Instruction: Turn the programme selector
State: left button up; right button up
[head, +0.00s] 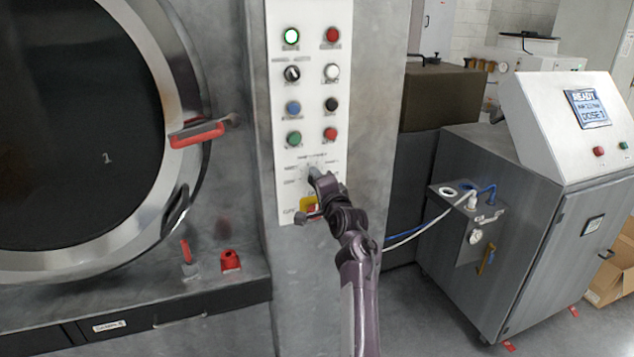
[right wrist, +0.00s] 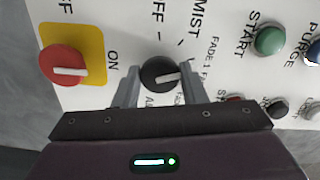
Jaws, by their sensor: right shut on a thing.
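The programme selector is a black round knob (right wrist: 161,73) with a pale pointer bar, on the white control panel (head: 282,155). In the right wrist view it sits between the two fingers of my right gripper (right wrist: 162,86), which is shut on it. In the head view my right arm reaches up to the lower part of the panel, and my right gripper (head: 314,178) hides most of the knob. The printed labels around the knob are partly hidden by the fingers. My left gripper is not in view.
A red switch on a yellow plate (right wrist: 92,42) is close beside the knob. Several buttons, including a green one (right wrist: 270,40), are above it on the panel. A round door with a red handle (head: 197,134) is left. A steel cabinet (head: 510,215) stands right.

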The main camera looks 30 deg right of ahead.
dwell(0.3)
jog(key=o, duration=1)
jog(key=shift+s+f, duration=0.1)
